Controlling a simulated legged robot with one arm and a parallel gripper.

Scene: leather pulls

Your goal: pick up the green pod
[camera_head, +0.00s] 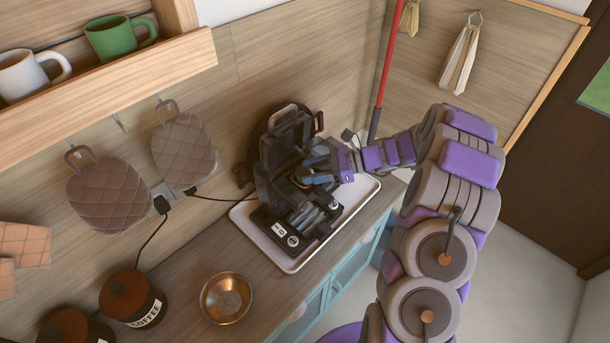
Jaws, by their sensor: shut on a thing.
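My gripper (316,178) is at the black machine (275,165), reaching in from the right over its front. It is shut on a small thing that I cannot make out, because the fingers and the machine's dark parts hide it. I cannot pick out a green pod anywhere in this view. The machine stands on a white tray (283,262) on the wooden counter. Its low black front part (300,232) carries pale labels and lies just below my gripper.
A copper bowl (226,298) and a coffee canister (133,298) stand on the counter (200,260). Quilted mitts (185,150) hang beneath a shelf with a green mug (112,37) and a white mug (28,75). A red pole (388,75) stands behind my arm.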

